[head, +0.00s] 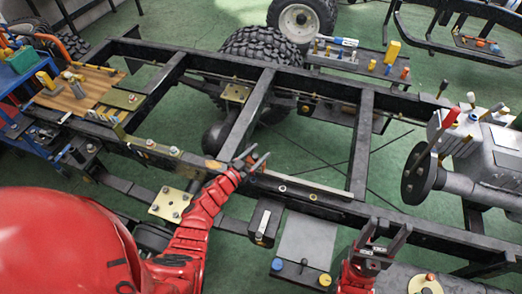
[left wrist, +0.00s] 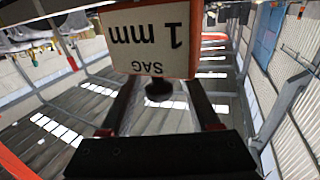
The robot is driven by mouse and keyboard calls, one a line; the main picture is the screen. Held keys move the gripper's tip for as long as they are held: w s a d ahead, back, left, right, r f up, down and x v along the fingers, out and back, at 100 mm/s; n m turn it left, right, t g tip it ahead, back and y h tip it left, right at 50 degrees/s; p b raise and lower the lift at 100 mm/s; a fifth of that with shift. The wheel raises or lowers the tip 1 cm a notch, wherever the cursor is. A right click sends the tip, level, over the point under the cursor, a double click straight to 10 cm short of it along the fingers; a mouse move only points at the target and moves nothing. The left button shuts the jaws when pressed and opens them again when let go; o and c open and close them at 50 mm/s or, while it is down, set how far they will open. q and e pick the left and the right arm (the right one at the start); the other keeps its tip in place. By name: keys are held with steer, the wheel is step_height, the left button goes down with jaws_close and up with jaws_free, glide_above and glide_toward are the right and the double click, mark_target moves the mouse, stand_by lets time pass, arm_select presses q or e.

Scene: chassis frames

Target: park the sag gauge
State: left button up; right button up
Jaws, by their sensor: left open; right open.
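The sag gauge (left wrist: 150,40) shows in the left wrist view as a white plate with an orange edge, reading "1 mm SAG" upside down. A dark round knob (left wrist: 158,88) shows below it, between my left fingers. My left gripper (left wrist: 160,100) is open, one finger on each side of the knob; I cannot tell whether they touch it. In the head view my left gripper (head: 256,158) is over the chassis frame's near rail, and I cannot make out the gauge there. My right gripper (head: 386,236) is open and empty at the near rail, lower right.
The black chassis frame (head: 240,125) spans the view with cross members. A grey engine block (head: 490,150) sits at right, a wooden board (head: 75,100) with tools at left. A small tray (head: 340,58) with coloured items is behind the far rail. A grey plate (head: 308,238) lies in front.

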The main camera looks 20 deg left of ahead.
arm_select(q)
steer(key=shift+w+d, duration=0.35)
steer(key=shift+w, duration=0.3)
jaws_close()
stand_by(1.1)
